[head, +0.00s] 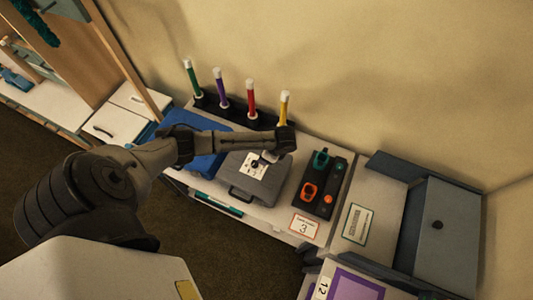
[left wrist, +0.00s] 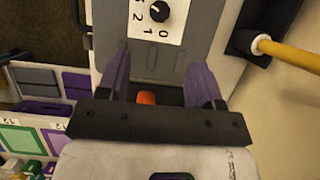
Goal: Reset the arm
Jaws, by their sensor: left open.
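My left arm (head: 110,190) reaches in from the left across the bench. My left gripper (head: 266,158) is above the grey case (head: 250,188), partly covering its white dial plate (head: 255,168). In the left wrist view its two purple-grey fingers (left wrist: 160,80) are spread apart with nothing held between them. The grey case (left wrist: 180,62) lies beyond the fingers, and its black dial (left wrist: 159,11) with numbers shows at the top. I cannot tell if the fingertips touch the case. My right gripper is not visible.
Green, purple, red and yellow sticks (head: 284,108) stand upright in a black rack behind the arm. A blue case (head: 205,150) lies left of the grey case. A black tray (head: 325,185) with green and orange pieces lies right. A grey cabinet (head: 440,230) stands farther right.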

